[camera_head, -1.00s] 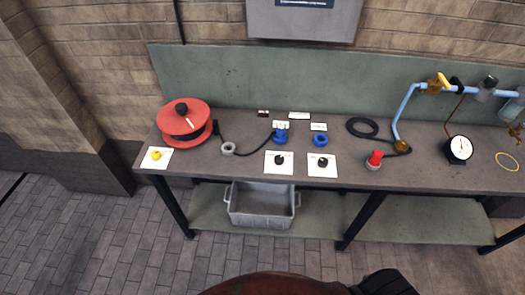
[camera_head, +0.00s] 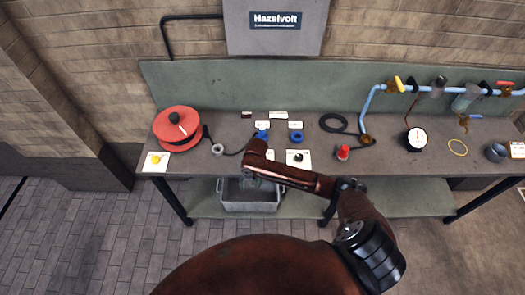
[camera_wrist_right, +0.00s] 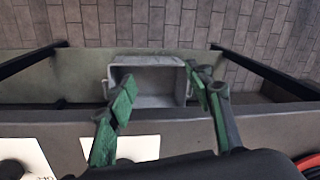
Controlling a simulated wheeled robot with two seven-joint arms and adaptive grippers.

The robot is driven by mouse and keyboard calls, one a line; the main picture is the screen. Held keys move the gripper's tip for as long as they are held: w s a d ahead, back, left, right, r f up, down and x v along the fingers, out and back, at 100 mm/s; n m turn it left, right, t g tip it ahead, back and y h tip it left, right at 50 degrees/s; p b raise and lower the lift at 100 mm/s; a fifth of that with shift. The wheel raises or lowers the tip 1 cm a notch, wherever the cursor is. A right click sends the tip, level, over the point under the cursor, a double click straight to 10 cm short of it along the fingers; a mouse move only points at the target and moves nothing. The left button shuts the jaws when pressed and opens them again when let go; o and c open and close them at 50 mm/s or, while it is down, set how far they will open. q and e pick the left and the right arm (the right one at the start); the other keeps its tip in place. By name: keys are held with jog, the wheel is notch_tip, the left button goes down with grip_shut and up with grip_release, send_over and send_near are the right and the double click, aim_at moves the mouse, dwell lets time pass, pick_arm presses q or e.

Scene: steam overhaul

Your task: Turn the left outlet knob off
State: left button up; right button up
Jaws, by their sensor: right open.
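The left outlet knob is hidden behind my right arm in the head view; only a sliver of its white plate (camera_head: 270,154) shows. That plate also shows in the right wrist view (camera_wrist_right: 135,148), under my open fingers, without its knob visible. The right outlet's black knob (camera_head: 298,157) sits on its own white plate. Blue outlets, left (camera_head: 262,135) and right (camera_head: 296,138), stand behind. My right gripper (camera_wrist_right: 160,87) is open and empty, with green pads. In the head view, it hangs at the bench's front edge, partly hidden (camera_head: 260,183). My left gripper is out of view.
A grey crate (camera_head: 236,206) stands on the lower shelf below my gripper. A red cable reel (camera_head: 177,124) is at left. A red knob (camera_head: 343,152), gauge (camera_head: 416,138) and blue pipe (camera_head: 372,98) are at right.

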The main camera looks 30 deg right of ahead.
jog(key=w+d+r+m, duration=0.2)
jog(key=w+d+r, duration=0.1)
jog(key=d, duration=0.1)
jog(key=w+d+r+m+h, duration=0.1)
jog(key=w+d+r+m, duration=0.1)
jog(key=w+d+r, duration=0.1)
jog(key=w+d+r+m, duration=0.2)
jog(key=w+d+r, duration=0.1)
jog(key=w+d, duration=0.1)
jog(key=shift+d+r, duration=0.3)
jog(key=shift+d, duration=0.25)
notch_tip(320, 180, down, 7)
jog(key=shift+f, duration=0.2)
jog(key=shift+c, duration=0.2)
jog(key=shift+p, duration=0.3)
jog(key=c, duration=1.1)
